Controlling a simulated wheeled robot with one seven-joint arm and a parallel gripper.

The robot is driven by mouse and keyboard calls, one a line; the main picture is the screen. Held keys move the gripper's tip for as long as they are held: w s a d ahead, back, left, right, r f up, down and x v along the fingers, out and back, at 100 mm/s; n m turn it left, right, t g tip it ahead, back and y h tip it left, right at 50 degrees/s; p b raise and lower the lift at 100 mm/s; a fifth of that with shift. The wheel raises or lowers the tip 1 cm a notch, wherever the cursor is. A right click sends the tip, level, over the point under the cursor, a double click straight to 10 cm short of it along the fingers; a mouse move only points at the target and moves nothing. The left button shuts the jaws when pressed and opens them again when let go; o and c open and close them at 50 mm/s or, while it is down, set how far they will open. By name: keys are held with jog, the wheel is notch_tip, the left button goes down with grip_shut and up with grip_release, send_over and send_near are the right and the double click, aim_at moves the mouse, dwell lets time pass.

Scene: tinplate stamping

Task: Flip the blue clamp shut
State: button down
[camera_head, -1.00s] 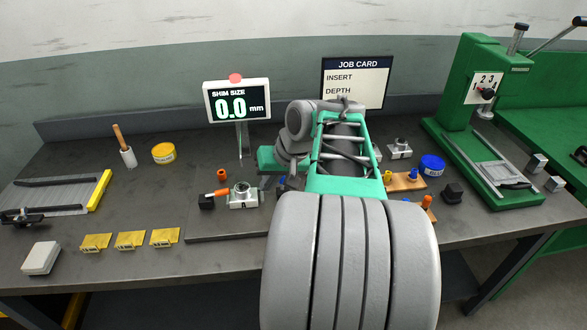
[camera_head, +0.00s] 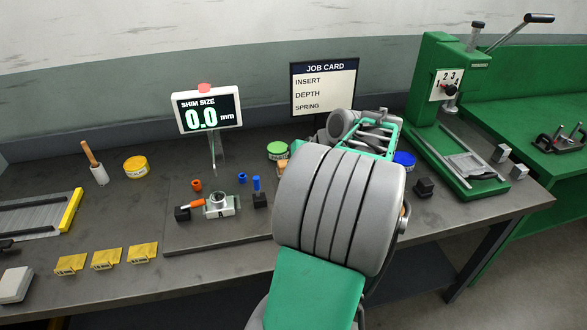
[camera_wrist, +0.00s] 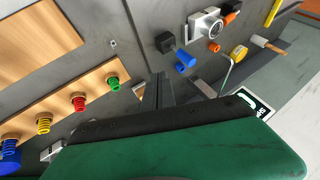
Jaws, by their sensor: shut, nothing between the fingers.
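The blue clamp's handle (camera_head: 256,184) stands upright on its black base (camera_head: 260,201), right of the silver fixture (camera_head: 219,206). In the wrist view its blue handle (camera_wrist: 187,58) and black base (camera_wrist: 165,42) show above the fingers. My gripper (camera_wrist: 158,88) is shut and empty, apart from the clamp. In the head view the gripper is hidden behind my arm. An orange-handled clamp (camera_head: 196,204) lies down beside the silver fixture, toward it.
A blue bushing (camera_head: 242,178) and an orange bushing (camera_head: 196,185) stand behind the fixture. A wooden board (camera_wrist: 88,75) with several coloured springs lies left in the wrist view. A green press (camera_head: 450,110), a display (camera_head: 208,112) and a job card (camera_head: 323,90) stand around.

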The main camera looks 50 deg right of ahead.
aim_at(257, 186)
jog(key=w+a+f+p, duration=0.1)
jog(key=w+a+f, duration=0.2)
jog(key=w+f, duration=0.1)
jog(key=shift+w, duration=0.9)
jog(key=shift+a, duration=0.1)
